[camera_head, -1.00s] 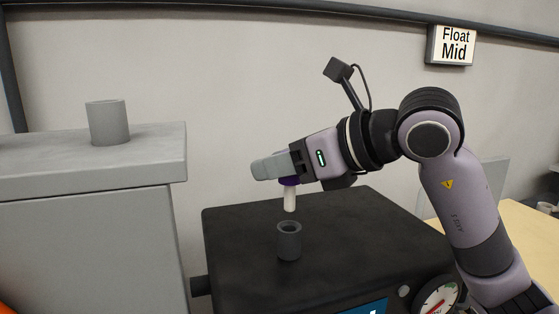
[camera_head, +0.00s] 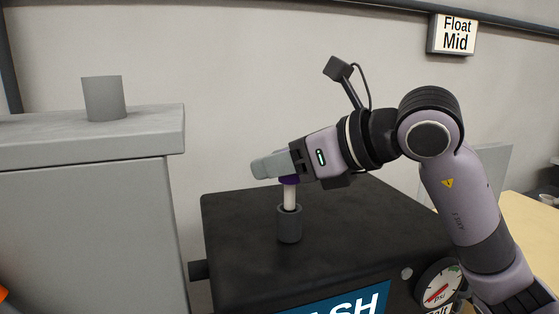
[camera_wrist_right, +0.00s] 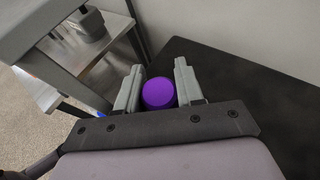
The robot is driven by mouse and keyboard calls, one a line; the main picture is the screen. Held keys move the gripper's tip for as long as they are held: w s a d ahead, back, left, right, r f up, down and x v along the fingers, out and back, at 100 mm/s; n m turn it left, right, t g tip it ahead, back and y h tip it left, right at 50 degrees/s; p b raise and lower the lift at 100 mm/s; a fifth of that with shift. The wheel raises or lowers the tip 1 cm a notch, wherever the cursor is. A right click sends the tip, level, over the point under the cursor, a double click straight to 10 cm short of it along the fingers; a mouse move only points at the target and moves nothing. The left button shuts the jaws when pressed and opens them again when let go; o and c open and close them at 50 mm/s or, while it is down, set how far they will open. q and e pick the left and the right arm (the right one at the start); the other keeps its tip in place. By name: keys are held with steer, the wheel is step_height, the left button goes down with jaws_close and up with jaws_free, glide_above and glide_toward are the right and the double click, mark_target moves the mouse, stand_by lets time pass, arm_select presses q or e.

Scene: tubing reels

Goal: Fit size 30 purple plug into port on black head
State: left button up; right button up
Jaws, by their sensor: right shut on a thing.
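My right gripper (camera_head: 270,166) is shut on the purple plug (camera_head: 289,194), above the black head (camera_head: 340,214). The plug is upright, with a purple cap between the fingers and a white stem pointing down. The stem's lower end meets the mouth of the dark grey port (camera_head: 289,226); how far inside it sits I cannot tell. The cap stands clear above the port's rim. In the right wrist view, the round purple cap (camera_wrist_right: 158,93) shows between the two grey fingers, and the port is hidden. My left gripper is not in view.
A grey cabinet (camera_head: 90,215) with a grey cylindrical port (camera_head: 104,98) on top stands at the left. A pressure gauge (camera_head: 438,285) is on the black head's front at the right. A "Float Mid" sign (camera_head: 455,36) hangs on the wall.

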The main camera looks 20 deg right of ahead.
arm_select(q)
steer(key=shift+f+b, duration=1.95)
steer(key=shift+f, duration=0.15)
arm_select(e)
steer(key=shift+f, duration=2.2)
steer(key=o, duration=1.1)
steer(key=v, duration=0.7)
steer(key=shift+s+d+b, duration=0.1)
steer(key=shift+b, duration=0.2)
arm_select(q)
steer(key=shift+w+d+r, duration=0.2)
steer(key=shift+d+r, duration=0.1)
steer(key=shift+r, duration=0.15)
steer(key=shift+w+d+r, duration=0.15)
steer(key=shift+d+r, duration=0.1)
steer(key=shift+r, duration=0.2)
